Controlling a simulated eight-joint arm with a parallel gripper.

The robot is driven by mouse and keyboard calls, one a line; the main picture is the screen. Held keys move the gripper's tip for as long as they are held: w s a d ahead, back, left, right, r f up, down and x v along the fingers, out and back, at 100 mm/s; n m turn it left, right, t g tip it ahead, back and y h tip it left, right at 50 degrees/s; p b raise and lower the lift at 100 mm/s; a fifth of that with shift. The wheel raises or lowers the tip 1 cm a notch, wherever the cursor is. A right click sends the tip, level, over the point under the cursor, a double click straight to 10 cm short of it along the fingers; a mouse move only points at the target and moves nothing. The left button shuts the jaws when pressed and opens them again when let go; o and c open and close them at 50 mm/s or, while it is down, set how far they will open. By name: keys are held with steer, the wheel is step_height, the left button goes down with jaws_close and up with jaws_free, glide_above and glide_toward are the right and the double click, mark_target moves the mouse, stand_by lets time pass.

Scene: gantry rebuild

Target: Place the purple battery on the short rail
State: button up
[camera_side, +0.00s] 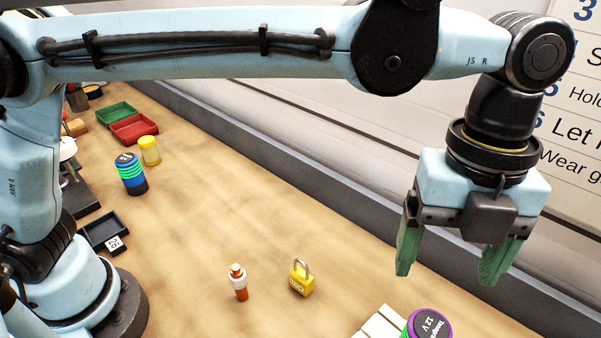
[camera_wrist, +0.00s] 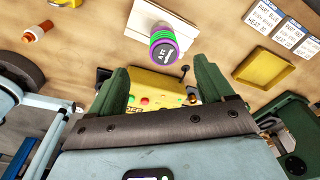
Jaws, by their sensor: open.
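The purple battery (camera_side: 428,323) shows at the bottom edge of the side view, with a purple ring and a black top marked 12 V. In the wrist view the battery (camera_wrist: 163,46) also shows green bands, and it stands on or against a white piece (camera_wrist: 148,14). That white piece shows partly in the side view (camera_side: 378,323); I cannot tell whether it is a rail. I cannot pick out the short rail for certain. My gripper (camera_side: 448,266) is open and empty, with its green fingers pointing down above the bench. In the wrist view the battery appears beyond my fingertips (camera_wrist: 163,72), apart from them.
A yellow padlock (camera_side: 301,280) and an orange-white bottle (camera_side: 238,283) stand mid-bench. A blue, green-banded battery (camera_side: 131,174), yellow jar (camera_side: 149,151) and red tray (camera_side: 134,129) are farther left. The wrist view shows a yellow button box (camera_wrist: 150,84) and yellow tray (camera_wrist: 265,68).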

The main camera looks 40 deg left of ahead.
steer(key=w+a+n+t+h, duration=0.1)
steer(key=w+a+n+t, duration=0.3)
steer(key=a+n, duration=1.15)
steer(key=s+a+f+n+t+y, duration=0.1)
steer(key=s+a+f+n+t, duration=0.1)
steer(key=a+n, duration=0.5)
steer(key=s+a+f+n+t, duration=0.2)
steer(key=a+f+n, duration=0.2)
steer(key=a, duration=1)
steer(key=n, duration=0.3)
steer(key=shift+s+a+f+y, duration=0.15)
steer(key=shift+s+a+y, duration=0.15)
steer(key=shift+y, duration=0.1)
